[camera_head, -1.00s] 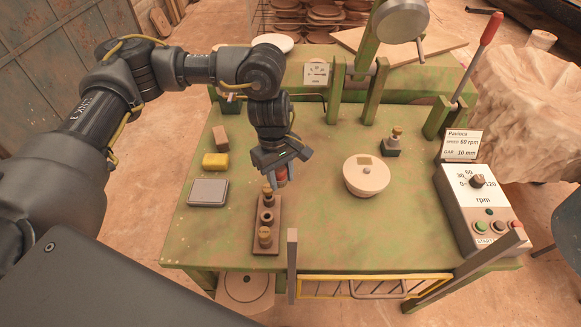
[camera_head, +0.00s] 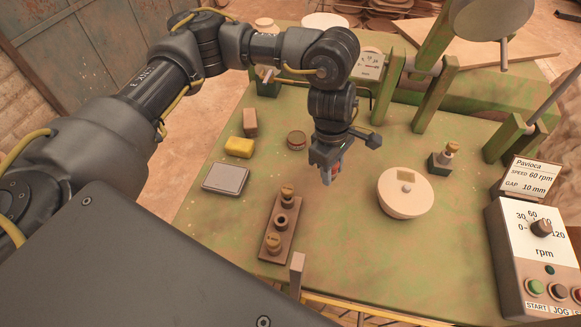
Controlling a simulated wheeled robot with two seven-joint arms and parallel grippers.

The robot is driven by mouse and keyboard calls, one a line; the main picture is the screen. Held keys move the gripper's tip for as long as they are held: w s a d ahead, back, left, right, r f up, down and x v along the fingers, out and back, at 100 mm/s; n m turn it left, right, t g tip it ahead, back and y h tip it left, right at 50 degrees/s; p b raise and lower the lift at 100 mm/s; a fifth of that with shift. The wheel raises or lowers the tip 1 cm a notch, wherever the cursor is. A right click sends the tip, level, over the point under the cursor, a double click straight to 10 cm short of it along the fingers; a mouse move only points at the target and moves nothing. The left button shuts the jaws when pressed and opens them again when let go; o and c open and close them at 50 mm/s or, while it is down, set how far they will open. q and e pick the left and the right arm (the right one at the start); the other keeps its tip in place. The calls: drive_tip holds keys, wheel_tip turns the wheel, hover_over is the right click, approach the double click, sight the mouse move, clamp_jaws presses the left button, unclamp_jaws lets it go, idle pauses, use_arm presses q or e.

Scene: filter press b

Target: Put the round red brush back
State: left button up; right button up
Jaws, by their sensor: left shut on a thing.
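My left gripper (camera_head: 330,172) hangs fingers-down above the green table, shut on a small red thing, probably the round red brush (camera_head: 337,169). Most of it is hidden by the fingers. A brown wooden rack (camera_head: 267,243) lies on the table to the left and nearer, apart from the gripper. My right gripper is out of view.
The control box (camera_head: 530,255) stands at the right.

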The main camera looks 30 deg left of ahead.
use_arm(q)
drive_tip(key=w+a+f+p, duration=0.2)
drive_tip(key=w+a+f, duration=0.1)
drive_tip(key=a, duration=0.5)
hover_over(297, 173)
wheel_tip(297, 173, down, 6)
drive_tip(key=shift+a+f, duration=0.1)
drive_tip(key=shift+a+f+p, duration=0.2)
drive_tip(key=shift+f+p, duration=0.4)
drive_tip(key=shift+f, duration=1.15)
drive_tip(key=shift+f+b, duration=0.25)
drive_tip(key=shift+b, duration=0.1)
drive_tip(key=o, duration=0.9)
drive_tip(key=shift+r, duration=0.1)
drive_tip(key=shift+o, duration=0.3)
